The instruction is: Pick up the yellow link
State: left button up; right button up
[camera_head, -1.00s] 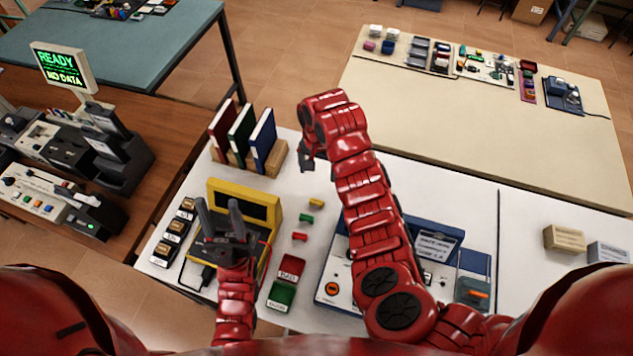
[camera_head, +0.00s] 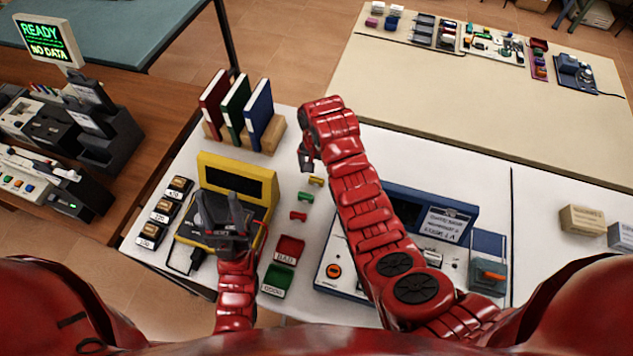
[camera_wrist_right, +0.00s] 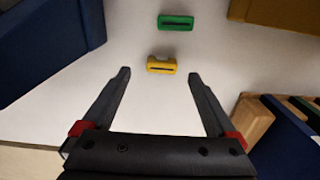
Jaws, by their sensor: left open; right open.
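The yellow link (camera_head: 316,181) lies on the white tabletop, just below my right gripper (camera_head: 307,160) in the head view. In the right wrist view, the yellow link (camera_wrist_right: 161,65) is between and slightly beyond the open fingertips of my right gripper (camera_wrist_right: 158,75). No finger visibly touches it. A green link (camera_head: 306,197) lies close by and also shows further out in the wrist view (camera_wrist_right: 175,22). A red link (camera_head: 298,216) lies nearer to me. My left gripper (camera_head: 220,205) is open and empty in front of the yellow-framed device (camera_head: 262,205).
Three binders in a wooden holder (camera_head: 276,137) stand behind the links. The blue device (camera_head: 400,204) is partly hidden by my right arm. Red (camera_head: 289,249) and green (camera_head: 277,281) trays sit nearer to me. Small black units (camera_head: 163,212) line the left edge.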

aim_at(316, 179)
notch_tip(316, 179, down, 3)
jog(key=shift+w+a+r+p, duration=0.1)
jog(key=shift+w+r+p, duration=0.1)
jog(key=shift+p, duration=0.7)
jog(key=shift+s+f, duration=0.1)
jog(key=shift+f, duration=0.5)
jog(key=c, duration=1.4)
